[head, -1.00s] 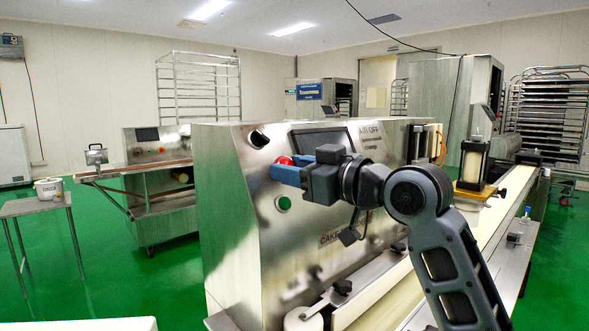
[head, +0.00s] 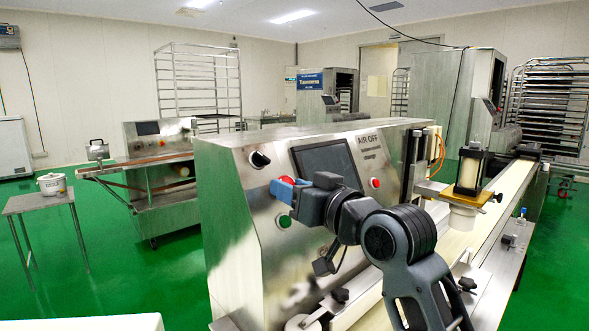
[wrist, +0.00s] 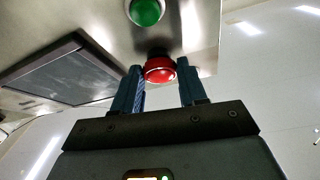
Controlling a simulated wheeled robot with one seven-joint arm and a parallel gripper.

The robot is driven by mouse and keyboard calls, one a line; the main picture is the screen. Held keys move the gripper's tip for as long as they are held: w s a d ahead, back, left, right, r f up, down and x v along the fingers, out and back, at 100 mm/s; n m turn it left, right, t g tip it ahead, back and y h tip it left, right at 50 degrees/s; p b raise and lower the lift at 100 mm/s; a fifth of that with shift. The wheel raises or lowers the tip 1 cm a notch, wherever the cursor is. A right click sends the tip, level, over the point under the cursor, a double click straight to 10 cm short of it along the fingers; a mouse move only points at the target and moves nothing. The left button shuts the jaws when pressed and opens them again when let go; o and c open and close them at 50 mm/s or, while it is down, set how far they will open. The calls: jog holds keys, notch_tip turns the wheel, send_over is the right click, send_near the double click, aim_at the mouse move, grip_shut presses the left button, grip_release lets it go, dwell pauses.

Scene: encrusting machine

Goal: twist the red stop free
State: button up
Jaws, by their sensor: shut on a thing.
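The red stop (head: 286,179) is a round red button on the slanted steel front panel of the encrusting machine (head: 235,200). My gripper (head: 281,190) is at the panel with its blue fingers around the stop, partly hiding it in the head view. In the wrist view the red stop (wrist: 160,70) sits between the two fingers (wrist: 160,86), close against the left one. My gripper is shut on it. A green button (wrist: 146,11) is beside the stop on the same panel; it also shows below my gripper in the head view (head: 285,220).
A dark screen (head: 327,163) and a black knob (head: 260,159) are on the panel. A second red button (head: 375,182) is to the right, near my arm. The conveyor (head: 500,200) runs back on the right.

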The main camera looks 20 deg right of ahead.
jog(key=m+p, duration=0.1)
jog(key=m+h+p, duration=0.1)
jog(key=m+p, duration=0.1)
jog(key=m+h+p, duration=0.1)
jog(key=p, duration=0.1)
jog(key=shift+a+m, duration=0.25)
jog(key=shift+m, duration=0.05)
jog(key=shift+f, duration=0.15)
jog(key=o, duration=1.1)
jog(key=shift+w, duration=0.1)
jog(key=shift+c, duration=0.2)
jog(key=s, duration=0.8)
jog(key=shift+d+r+b, duration=0.25)
jog(key=shift+d+b, duration=0.1)
jog(key=shift+b, duration=0.05)
jog(key=shift+w, duration=0.1)
